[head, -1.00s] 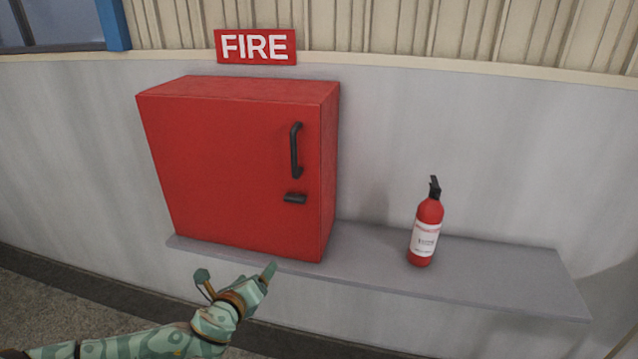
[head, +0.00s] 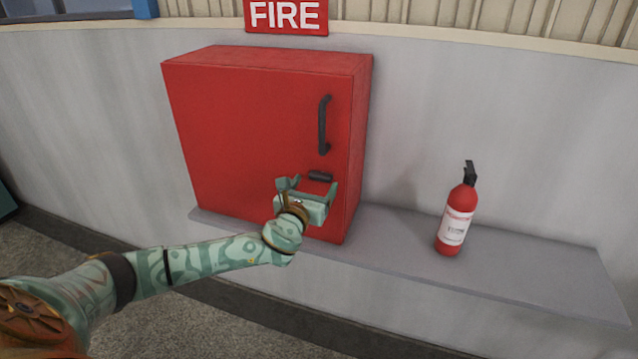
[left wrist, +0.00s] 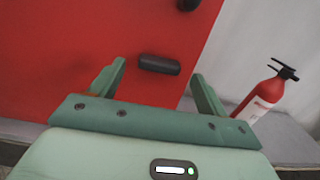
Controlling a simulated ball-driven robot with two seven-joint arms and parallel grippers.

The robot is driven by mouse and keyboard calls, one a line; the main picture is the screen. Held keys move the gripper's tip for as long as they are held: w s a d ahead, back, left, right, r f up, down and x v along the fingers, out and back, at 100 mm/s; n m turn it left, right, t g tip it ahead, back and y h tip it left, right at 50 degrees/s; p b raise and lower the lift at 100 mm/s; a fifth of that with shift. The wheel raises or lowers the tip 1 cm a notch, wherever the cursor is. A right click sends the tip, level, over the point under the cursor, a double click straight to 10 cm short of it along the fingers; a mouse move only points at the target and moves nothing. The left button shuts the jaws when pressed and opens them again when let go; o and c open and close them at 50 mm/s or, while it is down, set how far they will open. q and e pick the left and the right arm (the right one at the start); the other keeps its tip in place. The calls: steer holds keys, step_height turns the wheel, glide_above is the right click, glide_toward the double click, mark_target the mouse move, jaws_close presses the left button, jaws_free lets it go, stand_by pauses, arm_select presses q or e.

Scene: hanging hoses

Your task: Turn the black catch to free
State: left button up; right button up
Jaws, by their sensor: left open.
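The black catch (head: 320,176) is a short dark bar lying about level on the red cabinet's door, below the handle. In the left wrist view the catch (left wrist: 158,65) lies ahead, between the two finger lines and apart from them. My left gripper (head: 308,185) is open and empty, just in front of and slightly below the catch. Its green fingers (left wrist: 158,80) point toward the door. The red cabinet (head: 250,120) is shut and stands on a grey shelf. My right gripper does not show.
A black upright handle (head: 323,125) is above the catch; its lower end (left wrist: 187,4) shows in the left wrist view. A red fire extinguisher (head: 456,218) stands on the grey shelf (head: 550,268) to the right. A FIRE sign (head: 286,15) is above.

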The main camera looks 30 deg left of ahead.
mark_target(319, 178)
arm_select(q)
steer(key=shift+b+x, duration=0.3)
steer(key=shift+x, duration=1.4)
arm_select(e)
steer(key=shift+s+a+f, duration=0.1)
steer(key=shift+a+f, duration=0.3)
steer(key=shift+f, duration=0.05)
arm_select(q)
steer(key=c, duration=1)
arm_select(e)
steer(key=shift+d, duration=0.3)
